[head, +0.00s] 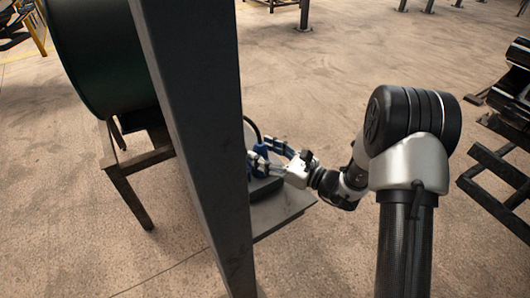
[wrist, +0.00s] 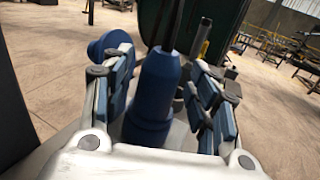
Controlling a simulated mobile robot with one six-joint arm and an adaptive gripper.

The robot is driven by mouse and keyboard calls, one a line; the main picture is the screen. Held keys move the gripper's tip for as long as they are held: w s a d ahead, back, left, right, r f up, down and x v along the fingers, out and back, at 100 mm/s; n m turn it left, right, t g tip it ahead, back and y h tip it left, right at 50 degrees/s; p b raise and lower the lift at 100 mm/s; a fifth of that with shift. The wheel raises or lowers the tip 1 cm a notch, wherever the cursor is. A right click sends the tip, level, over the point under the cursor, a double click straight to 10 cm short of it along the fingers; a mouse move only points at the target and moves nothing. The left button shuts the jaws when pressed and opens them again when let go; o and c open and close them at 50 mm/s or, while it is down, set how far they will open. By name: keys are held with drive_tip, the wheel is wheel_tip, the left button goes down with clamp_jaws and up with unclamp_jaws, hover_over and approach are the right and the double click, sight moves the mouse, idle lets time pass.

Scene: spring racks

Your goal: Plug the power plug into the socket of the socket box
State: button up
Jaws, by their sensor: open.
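The blue power plug (wrist: 155,95) stands between the spread fingers of my gripper (wrist: 162,88) in the wrist view, with a gap to the fingers on the right. My gripper is open around it. In the head view my gripper (head: 270,156) is low over a grey stand, beside the blue plug (head: 259,160). A second round blue part (wrist: 108,46) shows behind the left finger in the wrist view; I cannot tell whether it is the socket. A dark box (head: 262,190), perhaps the socket box, sits on the stand, partly hidden by a post.
The grey post (head: 190,130) crosses the head view and hides the stand's left part. The grey stand top (head: 285,208) is partly bare. A large green drum (head: 95,55) on a metal frame stands left. Dark racks (head: 500,170) stand right. Open floor lies behind.

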idle(0.3)
drive_tip(key=v, duration=1.2)
drive_tip(key=shift+f, duration=0.1)
